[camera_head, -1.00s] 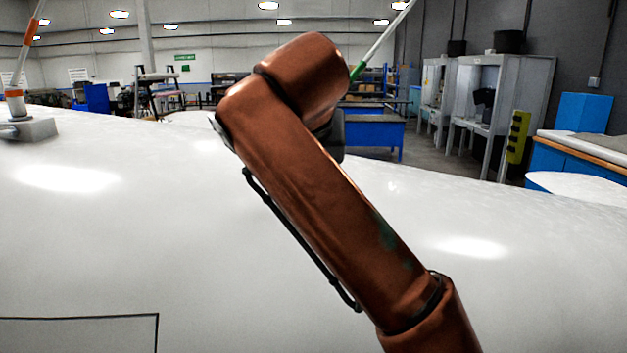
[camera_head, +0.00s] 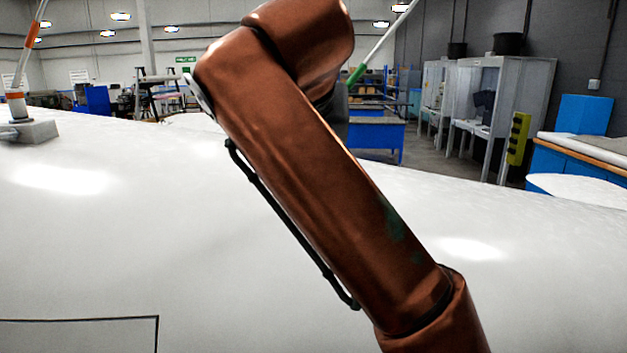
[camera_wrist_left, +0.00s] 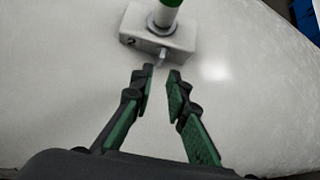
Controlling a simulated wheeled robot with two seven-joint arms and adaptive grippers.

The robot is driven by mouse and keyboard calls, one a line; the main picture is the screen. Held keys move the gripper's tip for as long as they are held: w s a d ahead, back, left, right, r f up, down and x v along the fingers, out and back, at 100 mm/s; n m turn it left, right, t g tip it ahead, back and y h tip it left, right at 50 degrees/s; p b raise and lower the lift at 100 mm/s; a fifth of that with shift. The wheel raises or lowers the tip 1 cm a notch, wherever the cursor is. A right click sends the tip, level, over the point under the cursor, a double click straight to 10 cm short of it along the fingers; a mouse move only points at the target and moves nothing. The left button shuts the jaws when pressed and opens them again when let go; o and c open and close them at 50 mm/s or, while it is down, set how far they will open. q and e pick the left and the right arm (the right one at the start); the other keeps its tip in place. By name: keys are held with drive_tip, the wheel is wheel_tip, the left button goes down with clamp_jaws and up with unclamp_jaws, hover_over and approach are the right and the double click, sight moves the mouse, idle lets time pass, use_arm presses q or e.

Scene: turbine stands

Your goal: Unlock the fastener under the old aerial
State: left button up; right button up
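In the left wrist view, an aerial with a green band (camera_wrist_left: 166,14) rises from a light grey base block (camera_wrist_left: 159,34) on the white surface. A small grey fastener (camera_wrist_left: 161,54) sticks out of the block's near side. My left gripper (camera_wrist_left: 160,75) is open, its green-padded fingers apart and empty just short of the fastener. In the head view, the green-ended aerial (camera_head: 357,74) shows behind my brown arm, which hides its base. Another aerial with orange bands (camera_head: 27,50) stands on a grey block (camera_head: 29,131) at the far left. My right gripper is not seen.
The broad, curved white surface (camera_head: 120,240) is mostly clear around the arm. Blue workbenches (camera_head: 372,135), grey cabinets (camera_head: 500,100) and a yellow stand (camera_head: 517,140) are in the background, beyond the white surface.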

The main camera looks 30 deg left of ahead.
use_arm(q)
drive_tip(key=v, duration=0.6)
drive_tip(key=shift+s, duration=0.15)
drive_tip(key=shift+r, duration=0.15)
